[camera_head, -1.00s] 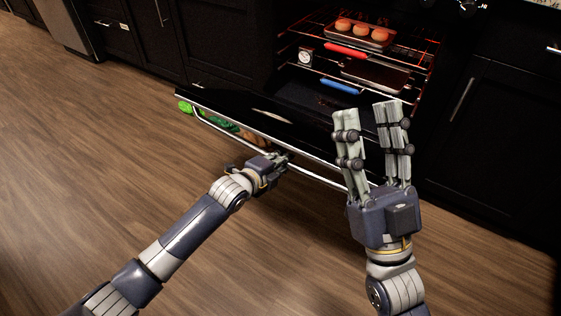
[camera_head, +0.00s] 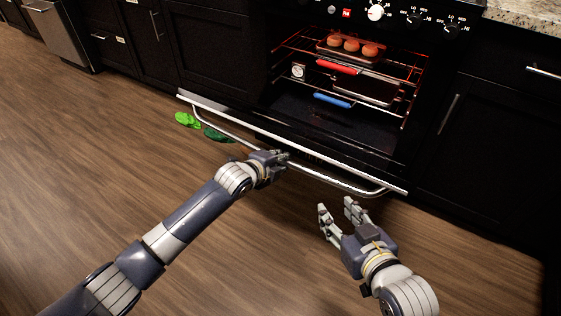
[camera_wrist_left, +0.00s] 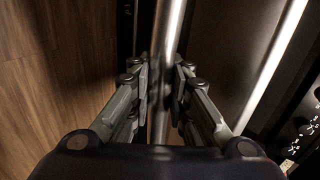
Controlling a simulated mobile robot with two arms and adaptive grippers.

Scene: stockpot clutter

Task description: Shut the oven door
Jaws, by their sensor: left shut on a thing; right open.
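The oven door (camera_head: 350,172) is open, and its top edge runs diagonally across the head view below the lit oven (camera_head: 350,90). A silver bar handle (camera_head: 321,178) runs along the door's outer side. My left gripper (camera_head: 277,158) is shut on this handle near its middle. In the left wrist view the handle (camera_wrist_left: 168,50) passes between the fingers of my left gripper (camera_wrist_left: 160,80). My right gripper (camera_head: 337,207) is open and empty, below the right part of the handle and apart from it. The door's exact angle is hard to tell.
Inside the oven, a tray with round buns (camera_head: 350,47) sits on the upper rack, with red and blue handled pans and a dial (camera_head: 298,71). Bright green (camera_head: 187,120) and dark green (camera_head: 217,136) things show below the door. The wooden floor (camera_head: 120,160) at left is clear.

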